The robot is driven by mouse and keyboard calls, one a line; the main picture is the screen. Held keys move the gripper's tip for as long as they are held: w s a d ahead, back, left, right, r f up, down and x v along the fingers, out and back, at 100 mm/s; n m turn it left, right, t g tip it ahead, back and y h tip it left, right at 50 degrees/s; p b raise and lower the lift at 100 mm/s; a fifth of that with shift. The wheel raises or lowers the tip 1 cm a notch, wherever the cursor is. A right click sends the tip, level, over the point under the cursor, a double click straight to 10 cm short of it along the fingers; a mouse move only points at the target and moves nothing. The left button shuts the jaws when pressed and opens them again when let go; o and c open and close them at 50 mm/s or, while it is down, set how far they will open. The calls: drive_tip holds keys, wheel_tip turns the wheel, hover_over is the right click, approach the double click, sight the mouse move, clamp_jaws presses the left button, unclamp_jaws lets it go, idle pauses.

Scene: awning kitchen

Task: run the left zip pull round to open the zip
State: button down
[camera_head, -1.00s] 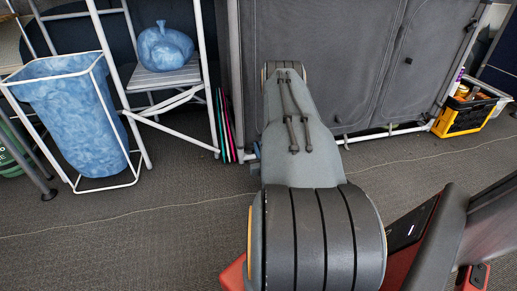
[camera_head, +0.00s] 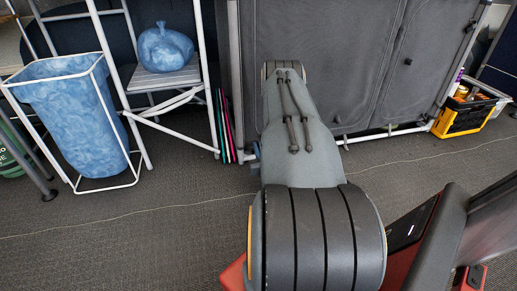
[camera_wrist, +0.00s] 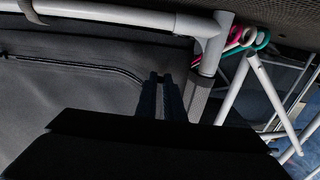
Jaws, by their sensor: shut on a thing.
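A dark grey fabric cupboard (camera_head: 335,50) on a light tube frame fills the back of the head view. In the wrist view its front panel (camera_wrist: 60,105) lies on the left, with a dark zip line (camera_wrist: 85,66) running across it and curving towards my gripper (camera_wrist: 160,88). My gripper is shut at the panel's corner, near the upright tube. The left zip pull is hidden between or behind the fingers. In the head view my arm hides the gripper and this corner. Another zip (camera_head: 398,45) with a small dark pull (camera_head: 408,61) shows further right.
A white frame tube (camera_wrist: 120,14) crosses close to my gripper. Pink and green hoops (camera_wrist: 245,38) and a white folding frame (camera_wrist: 268,90) stand beside the cupboard. A blue bin (camera_head: 75,120) stands left, a yellow-black crate (camera_head: 462,118) right. Carpet (camera_head: 130,225) is clear in front.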

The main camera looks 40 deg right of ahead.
wheel_tip(320, 180, up, 33)
drive_tip(key=p, duration=2.6)
drive_tip(key=shift+s, duration=0.1)
wheel_tip(320, 180, up, 28)
drive_tip(key=p, duration=1.7)
drive_tip(key=shift+r, duration=0.2)
drive_tip(key=c, duration=2)
unclamp_jaws()
drive_tip(key=shift+r, duration=0.15)
drive_tip(key=shift+o, duration=0.7)
drive_tip(key=v, duration=0.7)
drive_tip(key=shift+s, duration=0.25)
drive_tip(key=shift+a, duration=0.15)
